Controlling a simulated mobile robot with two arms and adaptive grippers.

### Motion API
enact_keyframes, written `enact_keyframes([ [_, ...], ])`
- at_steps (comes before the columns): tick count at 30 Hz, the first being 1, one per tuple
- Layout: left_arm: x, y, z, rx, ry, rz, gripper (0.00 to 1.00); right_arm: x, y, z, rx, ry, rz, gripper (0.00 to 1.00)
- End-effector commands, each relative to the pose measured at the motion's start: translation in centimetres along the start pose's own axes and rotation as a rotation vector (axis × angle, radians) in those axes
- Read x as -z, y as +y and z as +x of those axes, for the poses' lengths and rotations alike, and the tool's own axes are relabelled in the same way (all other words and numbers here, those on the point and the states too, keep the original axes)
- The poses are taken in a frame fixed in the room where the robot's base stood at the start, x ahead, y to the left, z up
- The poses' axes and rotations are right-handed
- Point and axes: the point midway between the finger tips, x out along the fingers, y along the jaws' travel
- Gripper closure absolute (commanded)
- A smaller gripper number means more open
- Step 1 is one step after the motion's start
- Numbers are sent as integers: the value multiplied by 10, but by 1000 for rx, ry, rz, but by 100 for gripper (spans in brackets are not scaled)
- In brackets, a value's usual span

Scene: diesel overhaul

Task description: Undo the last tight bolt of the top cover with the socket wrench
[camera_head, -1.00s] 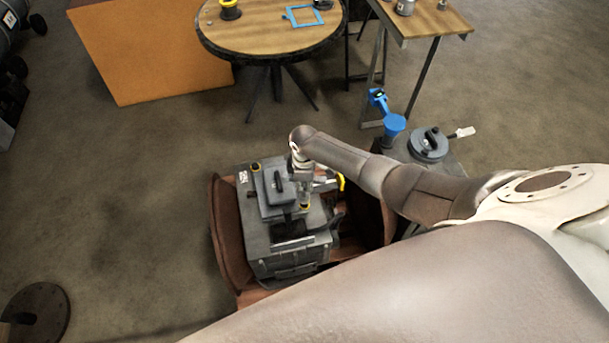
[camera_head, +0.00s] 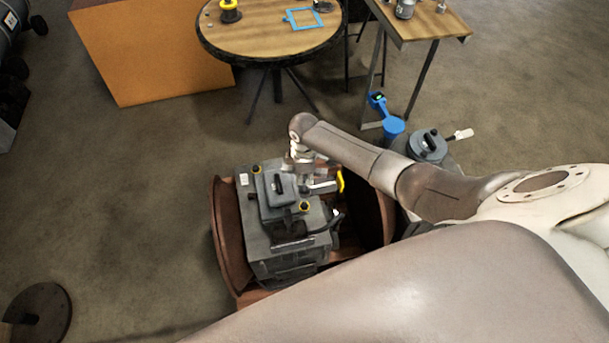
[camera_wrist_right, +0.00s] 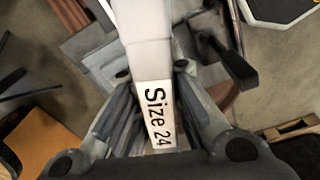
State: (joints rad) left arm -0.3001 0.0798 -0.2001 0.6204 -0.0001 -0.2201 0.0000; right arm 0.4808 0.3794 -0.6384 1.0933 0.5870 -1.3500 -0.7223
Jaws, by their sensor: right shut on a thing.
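The grey engine block (camera_head: 262,237) stands on a reddish-brown stand. Its top cover (camera_head: 268,208) carries a black handle and yellow-ringed bolts, one at the back left (camera_head: 256,168) and one at the front right (camera_head: 304,206). My right gripper (camera_head: 312,175) is just right of the cover, beyond the front-right bolt. In the right wrist view it is shut on the socket wrench (camera_wrist_right: 158,112), a pale bar labelled "Size 24" between the fingers. The wrench's socket end is not clear, so I cannot tell whether it touches a bolt. My left gripper is out of view.
A dark hose (camera_head: 330,224) lies along the engine's right side. A grey lidded pot (camera_head: 428,147) and a blue tool (camera_head: 393,125) stand to the right. A round table (camera_head: 260,38) is behind.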

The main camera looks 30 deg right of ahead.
Motion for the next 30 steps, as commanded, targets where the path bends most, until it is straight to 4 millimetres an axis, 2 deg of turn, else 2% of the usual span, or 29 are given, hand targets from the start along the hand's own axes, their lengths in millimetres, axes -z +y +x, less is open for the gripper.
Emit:
enact_keyframes([
  [2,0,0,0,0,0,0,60,0,-4,0,0,1,-1,100],
  [15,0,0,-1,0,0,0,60,-3,-64,0,0,2,-2,100],
  [30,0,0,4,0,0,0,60,-3,-71,1,0,3,22,100],
])
